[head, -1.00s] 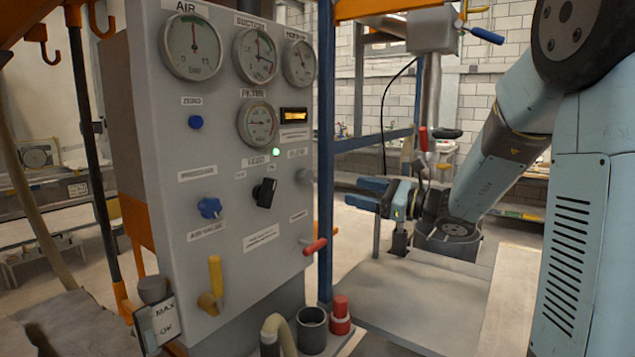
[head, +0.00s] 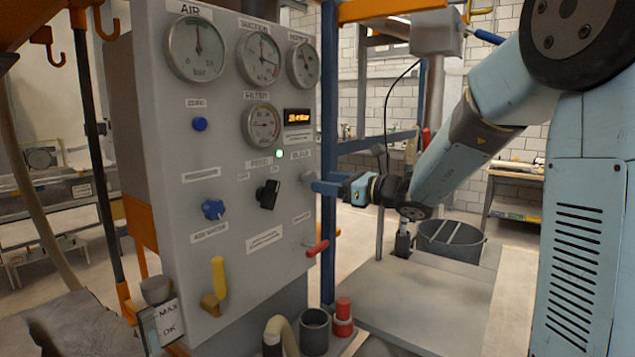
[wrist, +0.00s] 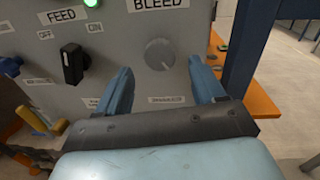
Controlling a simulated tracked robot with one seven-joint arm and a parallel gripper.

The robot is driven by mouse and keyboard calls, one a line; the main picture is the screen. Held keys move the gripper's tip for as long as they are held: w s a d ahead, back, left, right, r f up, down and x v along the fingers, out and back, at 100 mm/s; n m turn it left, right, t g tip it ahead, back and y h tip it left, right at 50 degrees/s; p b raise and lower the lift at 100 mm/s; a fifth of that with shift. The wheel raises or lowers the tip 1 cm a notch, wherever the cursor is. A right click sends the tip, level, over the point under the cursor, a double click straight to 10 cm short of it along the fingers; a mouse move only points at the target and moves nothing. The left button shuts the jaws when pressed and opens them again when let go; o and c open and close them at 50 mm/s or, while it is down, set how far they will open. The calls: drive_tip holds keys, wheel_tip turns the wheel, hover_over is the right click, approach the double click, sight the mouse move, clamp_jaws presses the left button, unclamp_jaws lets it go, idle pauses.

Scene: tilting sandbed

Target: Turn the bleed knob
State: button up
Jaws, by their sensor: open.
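The bleed knob (wrist: 159,53) is a round grey dial under the BLEED label (wrist: 158,4) on the grey panel. In the head view the knob (head: 305,176) shows small near the panel's right edge, close to my fingertips. My gripper (wrist: 162,66) is open, with one blue finger on either side of the knob in the wrist view. The fingers point at the panel, and the knob appears between and just beyond their tips. I cannot tell whether they touch it. In the head view my gripper (head: 318,187) reaches the panel from the right.
Left of the knob is the black feed switch (wrist: 73,62) with a lit green lamp (wrist: 92,3). The red-handled lever (head: 318,248) sticks out below. A blue post (head: 328,130) stands just behind the panel's right edge.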

sight(307, 178)
drive_tip(key=shift+x, duration=2.1)
drive_tip(key=c, duration=1)
drive_tip(key=shift+c, duration=0.3)
